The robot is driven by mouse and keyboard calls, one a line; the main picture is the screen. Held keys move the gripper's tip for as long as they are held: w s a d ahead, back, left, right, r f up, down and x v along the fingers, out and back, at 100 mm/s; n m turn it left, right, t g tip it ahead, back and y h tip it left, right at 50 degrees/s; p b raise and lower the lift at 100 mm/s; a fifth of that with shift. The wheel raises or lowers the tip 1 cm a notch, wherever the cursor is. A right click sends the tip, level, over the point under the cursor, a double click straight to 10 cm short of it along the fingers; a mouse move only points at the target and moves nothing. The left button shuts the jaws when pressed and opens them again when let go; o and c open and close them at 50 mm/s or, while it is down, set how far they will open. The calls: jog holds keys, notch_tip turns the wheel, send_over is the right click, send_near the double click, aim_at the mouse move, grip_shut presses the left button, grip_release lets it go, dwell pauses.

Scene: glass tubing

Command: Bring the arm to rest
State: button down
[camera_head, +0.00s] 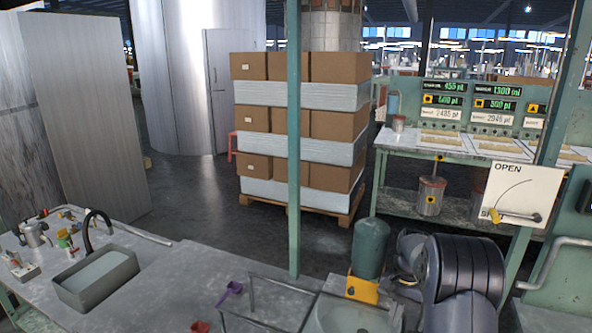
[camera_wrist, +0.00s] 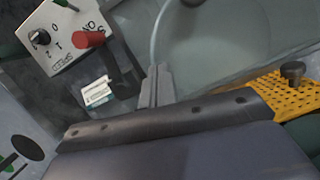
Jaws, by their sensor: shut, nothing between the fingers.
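My arm (camera_head: 462,270) is at the lower right of the head view, dark and folded, close to the table's right end. My gripper (camera_wrist: 158,86) shows in the wrist view as two grey fingers side by side, shut with nothing between them. The fingers point over a dull grey surface, beside a large pale round rim. The gripper cannot be made out in the head view.
A green cylinder (camera_head: 370,248) on a yellow bracket (camera_head: 361,289) stands close to my arm. A green post (camera_head: 293,150) rises behind the table (camera_head: 185,280). A grey basin (camera_head: 98,284) is at left.

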jog(key=shift+w+d+m, duration=0.2)
jog(key=shift+w+m, duration=0.15)
jog(key=shift+m, duration=0.35)
jog(key=shift+s, duration=0.1)
